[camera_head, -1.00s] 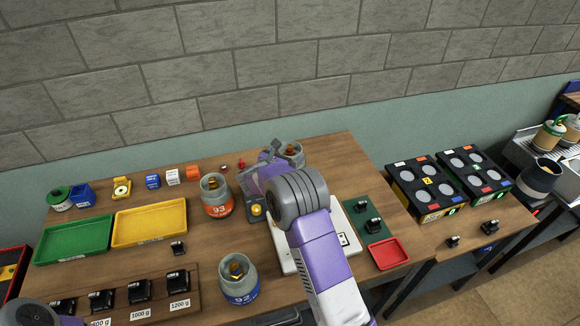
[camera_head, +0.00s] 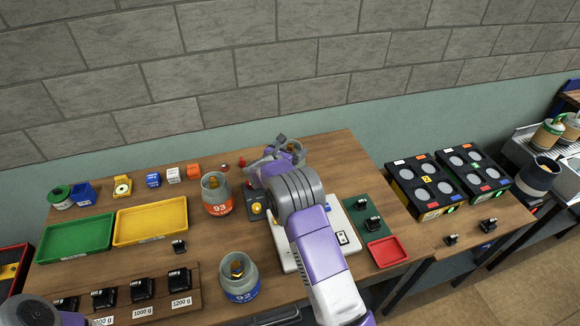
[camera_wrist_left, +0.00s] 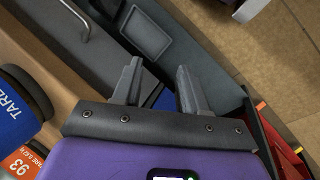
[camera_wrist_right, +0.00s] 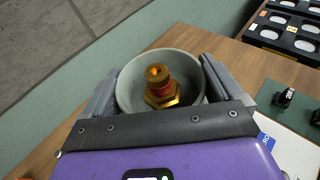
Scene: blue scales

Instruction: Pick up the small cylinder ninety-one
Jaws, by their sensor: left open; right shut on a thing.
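A small grey gas cylinder (camera_head: 299,150) with a brass valve is at the back of the table, mostly hidden behind my right gripper (camera_head: 281,150). In the right wrist view its round grey collar (camera_wrist_right: 128,92) and brass valve sit between my two fingers, which are shut on it. Its number label is hidden. I cannot tell whether its base touches the table. My left gripper (camera_wrist_left: 158,84) is open and empty, low at the near left side.
Cylinder 93 (camera_head: 216,196) with an orange band and cylinder 92 (camera_head: 240,281) with a blue band stand left of my right arm. Green (camera_head: 75,236) and yellow (camera_head: 150,222) trays lie left. Black crates (camera_head: 425,184) stand right.

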